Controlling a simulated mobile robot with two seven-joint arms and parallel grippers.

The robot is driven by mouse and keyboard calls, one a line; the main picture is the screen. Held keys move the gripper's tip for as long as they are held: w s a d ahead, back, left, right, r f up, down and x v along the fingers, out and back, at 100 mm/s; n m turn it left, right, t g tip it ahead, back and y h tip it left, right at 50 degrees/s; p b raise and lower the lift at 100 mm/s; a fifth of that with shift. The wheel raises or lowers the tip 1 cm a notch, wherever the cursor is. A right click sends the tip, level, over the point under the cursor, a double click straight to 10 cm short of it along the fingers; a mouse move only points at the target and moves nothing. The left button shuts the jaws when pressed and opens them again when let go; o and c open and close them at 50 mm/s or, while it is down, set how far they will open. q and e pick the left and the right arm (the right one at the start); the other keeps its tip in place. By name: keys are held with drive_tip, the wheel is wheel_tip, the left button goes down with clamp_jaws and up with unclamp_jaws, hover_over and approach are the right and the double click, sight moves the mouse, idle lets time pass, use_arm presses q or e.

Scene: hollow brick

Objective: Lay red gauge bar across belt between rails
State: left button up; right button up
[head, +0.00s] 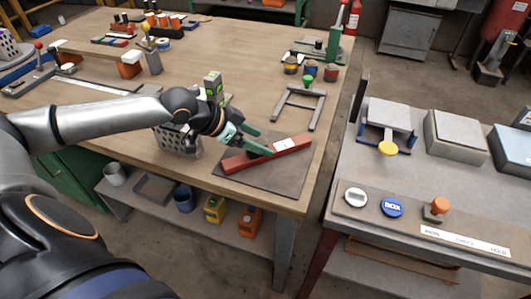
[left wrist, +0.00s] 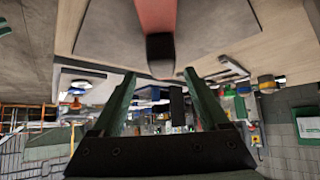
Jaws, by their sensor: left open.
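The red gauge bar (head: 238,162), with a white label, lies at a slant on a dark grey mat (head: 284,183) near the front corner of the wooden table. My left gripper (head: 263,142) is open, its green fingers over the middle of the bar. In the left wrist view, the bar (left wrist: 155,15) and a dark block on it show ahead of the left gripper (left wrist: 157,77), with nothing held between the fingers. I cannot tell whether the fingers touch the bar. My right gripper is not in view. I cannot make out the belt between rails for certain.
A grey open frame (head: 299,106) stands behind the mat. A perforated metal block (head: 176,140) sits left of my gripper. Small pots (head: 291,64) and a green press (head: 334,38) stand farther back. A separate bench (head: 380,228) with buttons is at the right, across a gap.

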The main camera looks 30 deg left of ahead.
sight(266, 142)
use_arm(q)
drive_tip(key=shift+w+b+x, duration=0.2)
drive_tip(key=shift+b+x, duration=0.25)
drive_tip(key=shift+x, duration=2.55)
drive_tip(key=shift+a+r, duration=0.1)
clamp_jaws()
drive_tip(key=shift+r, duration=0.1)
